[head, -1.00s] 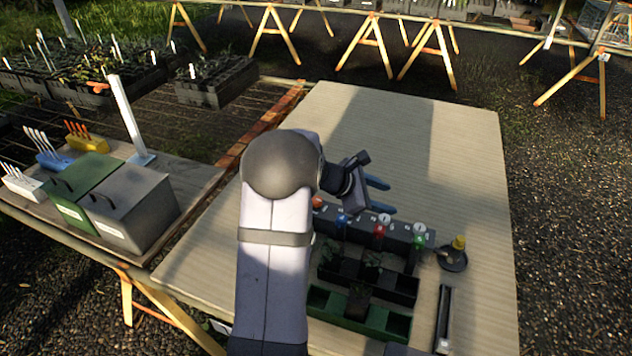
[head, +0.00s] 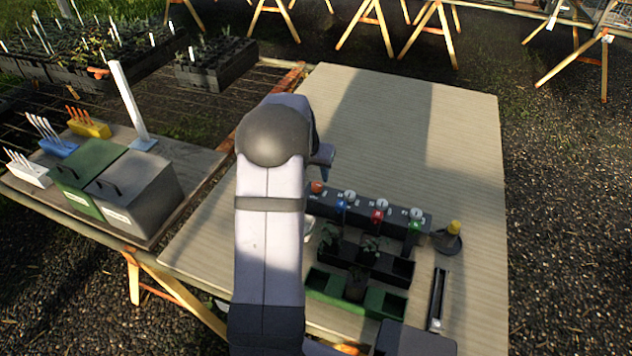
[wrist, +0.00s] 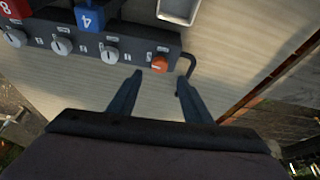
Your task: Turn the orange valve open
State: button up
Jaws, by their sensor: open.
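The orange valve (head: 317,187) is a round knob at the left end of a dark valve block (head: 335,200) on the table. It also shows in the wrist view (wrist: 159,64), at the end of the block, with a black hose curving off beside it. My gripper (wrist: 158,82) is open and empty, its two dark fingers pointing toward the orange valve. The valve lies just beyond the fingertips in the picture, roughly between their lines; I see no contact. In the head view my gripper (head: 322,168) is mostly hidden behind my arm, a little above the valve's end of the block.
White knobs (wrist: 62,46) sit along the same block, with blue, red and green numbered parts beside them. A dark tray with seedlings and a green tray (head: 375,303) stand in front. A yellow-topped item (head: 447,240) is at right. The table's far part is clear.

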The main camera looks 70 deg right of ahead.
aim_at(317, 185)
jog(key=shift+p+x, duration=1)
jog(key=shift+x, duration=2.65)
jog(key=c, duration=1.1)
